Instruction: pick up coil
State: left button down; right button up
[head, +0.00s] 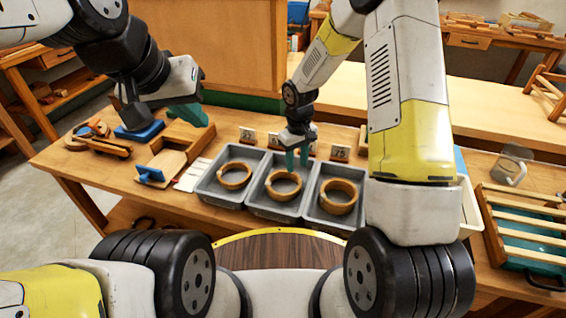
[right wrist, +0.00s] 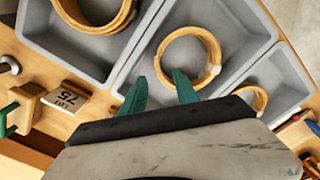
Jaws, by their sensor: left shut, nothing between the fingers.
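Three tan, ring-shaped coils lie in three grey trays on the bench in the head view: a left coil (head: 235,186), a middle coil (head: 283,197) and a right coil (head: 338,209). My right gripper (head: 297,160) points down over the back of the middle tray. In the right wrist view its teal fingers (right wrist: 160,88) are apart and empty, with the middle coil (right wrist: 160,60) just beyond the tips. Contact with the coil is not visible. My left gripper (head: 190,115) is shut and empty, above a wooden box left of the trays.
A wooden box (head: 190,137) and a blue-handled tool (head: 150,175) lie at left. A slatted rack (head: 525,235) and a clear jug (head: 508,168) stand at right. My right arm hides part of the bench.

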aim_at(296, 175)
jog(key=f, duration=0.4)
jog(key=shift+w+a+f, duration=0.1)
jog(key=shift+w+f, duration=0.1)
jog(key=shift+f, duration=0.05)
grip_shut()
